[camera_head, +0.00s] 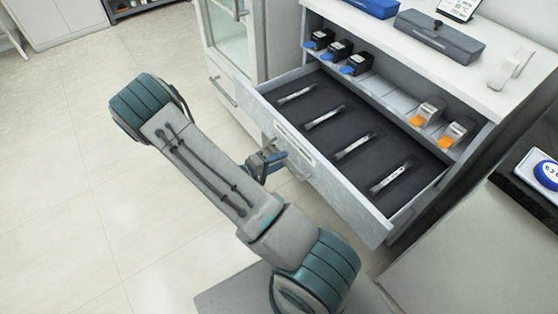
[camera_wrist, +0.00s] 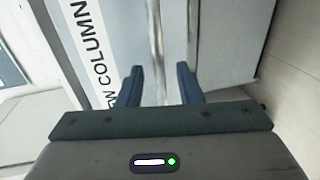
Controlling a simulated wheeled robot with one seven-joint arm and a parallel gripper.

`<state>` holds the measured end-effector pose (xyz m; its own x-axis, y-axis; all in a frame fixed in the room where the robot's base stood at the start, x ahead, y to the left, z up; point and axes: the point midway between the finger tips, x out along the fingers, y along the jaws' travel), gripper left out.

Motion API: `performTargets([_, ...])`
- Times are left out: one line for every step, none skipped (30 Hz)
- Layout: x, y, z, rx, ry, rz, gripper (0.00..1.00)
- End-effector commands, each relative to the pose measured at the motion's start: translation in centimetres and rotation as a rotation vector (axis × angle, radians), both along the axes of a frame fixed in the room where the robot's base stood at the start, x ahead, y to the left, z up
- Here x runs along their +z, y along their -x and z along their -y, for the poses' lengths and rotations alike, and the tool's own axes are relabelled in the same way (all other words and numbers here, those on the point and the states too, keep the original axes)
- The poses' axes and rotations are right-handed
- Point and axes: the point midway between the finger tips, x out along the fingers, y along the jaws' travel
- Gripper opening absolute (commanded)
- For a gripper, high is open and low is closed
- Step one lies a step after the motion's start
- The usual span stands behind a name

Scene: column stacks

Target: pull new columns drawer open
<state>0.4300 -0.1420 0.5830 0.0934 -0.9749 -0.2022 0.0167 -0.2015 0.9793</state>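The new columns drawer (camera_head: 375,222) is pulled well out of the white cabinet in the head view. Its dark insert holds several slim white columns (camera_head: 352,146) in a row. The front carries a label, and in the wrist view the label (camera_wrist: 88,40) reads "W COLUMN" in part. A metal handle bar (camera_wrist: 156,45) runs upright in the wrist view. My gripper (camera_wrist: 158,84) is at the drawer front with its two blue fingers apart, one on each side of the bar, with gaps showing. In the head view my gripper (camera_head: 268,163) is partly hidden by my arm.
Above the drawer, a shelf holds black-and-blue units (camera_head: 337,50) and orange-and-white units (camera_head: 452,134). A grey box (camera_head: 440,36) stands on the cabinet top. A glass-door cabinet (camera_head: 228,35) is to the left. A counter (camera_head: 490,240) lies close at right. Floor is clear at left.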

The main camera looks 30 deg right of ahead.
Motion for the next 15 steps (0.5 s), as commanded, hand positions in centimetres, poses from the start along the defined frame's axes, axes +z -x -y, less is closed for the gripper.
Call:
performTargets([0.0, 0.0, 0.0, -0.001, 0.000, 0.000, 0.33])
performTargets([0.0, 0.0, 0.0, -0.001, 0.000, 0.000, 0.33])
performTargets([0.0, 0.0, 0.0, -0.001, 0.000, 0.000, 0.33])
performTargets([0.0, 0.0, 0.0, -0.002, 0.000, 0.000, 0.33])
performTargets([0.0, 0.1, 0.1, -0.002, 0.000, 0.000, 0.33])
performTargets([0.0, 0.1, 0.0, -0.002, 0.000, 0.000, 0.33])
performTargets([0.0, 0.1, -0.1, -0.002, 0.000, 0.000, 0.33])
performTargets([0.1, 0.1, -0.2, -0.001, 0.000, 0.000, 0.33])
performTargets([0.2, 0.1, -0.5, -0.001, 0.000, 0.000, 0.33])
performTargets([0.2, 0.1, -0.8, 0.000, 0.000, 0.000, 0.33])
performTargets([0.3, 0.1, -1.2, 0.001, 0.000, 0.000, 0.33])
performTargets([0.5, 0.1, -1.8, 0.001, -0.001, 0.000, 0.33])
performTargets([0.6, 0.2, -2.3, 0.001, -0.002, 0.000, 0.33])
performTargets([0.7, 0.2, -3.0, 0.003, -0.002, 0.000, 0.33])
performTargets([1.0, 0.3, -3.8, 0.003, -0.002, 0.002, 0.33])
